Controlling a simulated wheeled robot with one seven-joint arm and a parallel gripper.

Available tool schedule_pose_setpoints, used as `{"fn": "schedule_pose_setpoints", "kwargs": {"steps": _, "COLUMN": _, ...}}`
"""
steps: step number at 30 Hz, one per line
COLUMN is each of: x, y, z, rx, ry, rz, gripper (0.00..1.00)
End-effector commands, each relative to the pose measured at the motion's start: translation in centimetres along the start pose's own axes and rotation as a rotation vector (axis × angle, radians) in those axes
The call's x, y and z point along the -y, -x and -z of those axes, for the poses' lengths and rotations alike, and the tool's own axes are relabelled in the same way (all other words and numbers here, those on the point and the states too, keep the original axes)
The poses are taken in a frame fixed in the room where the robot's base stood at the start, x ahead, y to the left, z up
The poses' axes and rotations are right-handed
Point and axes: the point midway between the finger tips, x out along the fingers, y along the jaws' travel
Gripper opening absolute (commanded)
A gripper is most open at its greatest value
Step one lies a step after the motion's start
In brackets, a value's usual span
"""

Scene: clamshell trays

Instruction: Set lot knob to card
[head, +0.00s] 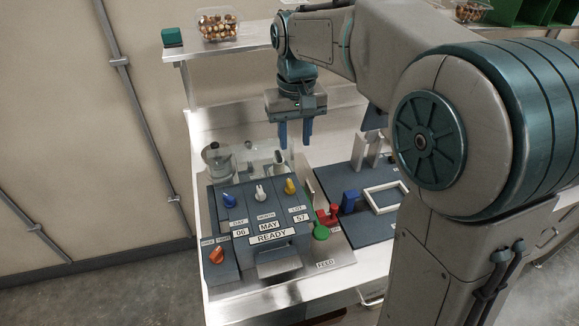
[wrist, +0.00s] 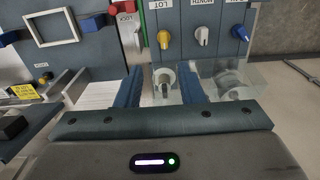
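The lot knob (head: 290,186) is yellow and sits at the right of a row of three knobs on the dark blue machine, above a LOT window (head: 301,218) that seems to read 57. The yellow knob (wrist: 164,39) also shows in the wrist view, beyond my fingers. My gripper (head: 296,135) is open and empty, in the air behind and above the machine, apart from the knob. Its two blue fingers are spread in the wrist view (wrist: 162,88). I cannot identify the card or read its lot value.
A white month knob (head: 260,193) and blue day knob (head: 229,200) stand left of the lot knob. An orange knob (head: 217,255) and green button (head: 320,232) are in front. Clear containers (head: 217,157) stand behind. A white frame (head: 384,197) lies right.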

Motion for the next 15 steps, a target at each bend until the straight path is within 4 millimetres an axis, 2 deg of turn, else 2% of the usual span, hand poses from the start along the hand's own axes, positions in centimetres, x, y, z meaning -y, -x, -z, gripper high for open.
{"fn": "schedule_pose_setpoints", "kwargs": {"steps": 4, "x": 0.8, "y": -0.1, "z": 1.1, "rx": 0.016, "ry": 0.015, "rz": -0.003, "gripper": 0.35}}
{"fn": "schedule_pose_setpoints", "kwargs": {"steps": 8, "x": 0.9, "y": -1.3, "z": 1.1, "rx": 0.017, "ry": 0.017, "rz": -0.003, "gripper": 0.35}}
{"fn": "schedule_pose_setpoints", "kwargs": {"steps": 15, "x": 0.8, "y": -6.1, "z": 0.9, "rx": 0.02, "ry": 0.016, "rz": -0.003, "gripper": 0.35}}
